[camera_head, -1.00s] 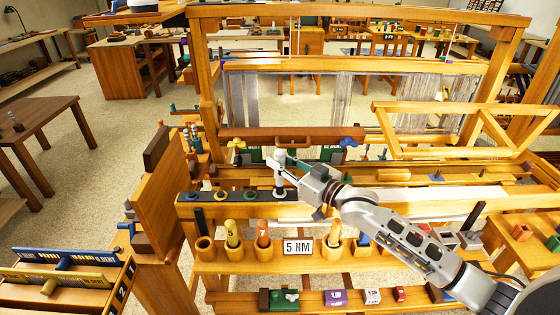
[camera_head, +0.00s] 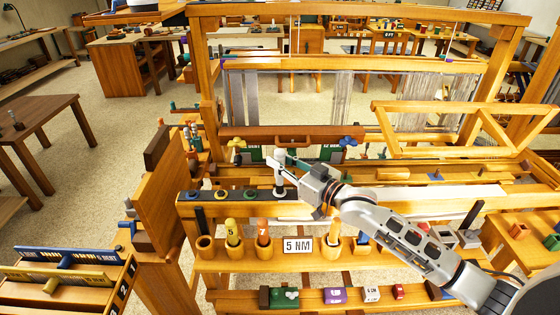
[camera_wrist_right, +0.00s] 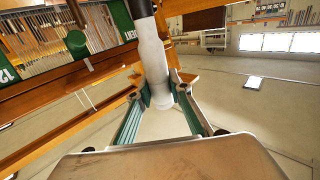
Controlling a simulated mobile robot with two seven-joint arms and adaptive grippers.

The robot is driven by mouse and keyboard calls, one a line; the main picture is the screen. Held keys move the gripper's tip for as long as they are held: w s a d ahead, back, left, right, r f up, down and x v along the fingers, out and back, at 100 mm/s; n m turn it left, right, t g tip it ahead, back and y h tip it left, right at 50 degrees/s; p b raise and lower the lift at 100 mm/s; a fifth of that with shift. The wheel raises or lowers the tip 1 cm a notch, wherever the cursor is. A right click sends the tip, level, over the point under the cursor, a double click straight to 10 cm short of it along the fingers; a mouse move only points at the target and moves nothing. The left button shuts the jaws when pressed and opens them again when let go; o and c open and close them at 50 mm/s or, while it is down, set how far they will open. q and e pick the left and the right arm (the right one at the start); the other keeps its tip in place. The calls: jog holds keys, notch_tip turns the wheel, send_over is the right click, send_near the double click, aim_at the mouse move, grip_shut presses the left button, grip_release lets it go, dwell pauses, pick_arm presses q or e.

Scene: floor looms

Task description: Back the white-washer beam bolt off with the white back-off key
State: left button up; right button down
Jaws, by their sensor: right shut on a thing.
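The white back-off key (camera_head: 279,170) stands upright over the front beam of the loom, at the right end of a row of bolts. My right gripper (camera_head: 287,177) is shut on it. The right wrist view shows the white key (camera_wrist_right: 155,68) between the two fingers (camera_wrist_right: 162,100), with a dark section at one end. The white-washer bolt is hidden under the key; a pale ring (camera_head: 279,193) shows at its foot. Other bolts with blue (camera_head: 193,195), yellow (camera_head: 220,195) and green (camera_head: 250,195) washers sit to the left on the beam. My left gripper is out of view.
A rack shelf (camera_head: 345,257) below the beam holds a yellow key (camera_head: 232,233), an orange key (camera_head: 263,233) and a "5 NM" sign (camera_head: 298,245). A lower shelf (camera_head: 240,301) carries colored blocks. A brown bar (camera_head: 250,133) lies behind the key.

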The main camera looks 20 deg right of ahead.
aim_at(280, 151)
jog(key=shift+f, duration=0.45)
dwell(1.0)
jog(key=shift+r, duration=0.15)
notch_tip(280, 151, up, 2)
jog(key=shift+r+p, duration=0.15)
jog(key=shift+p, duration=0.85)
jog(key=shift+r, duration=1.9)
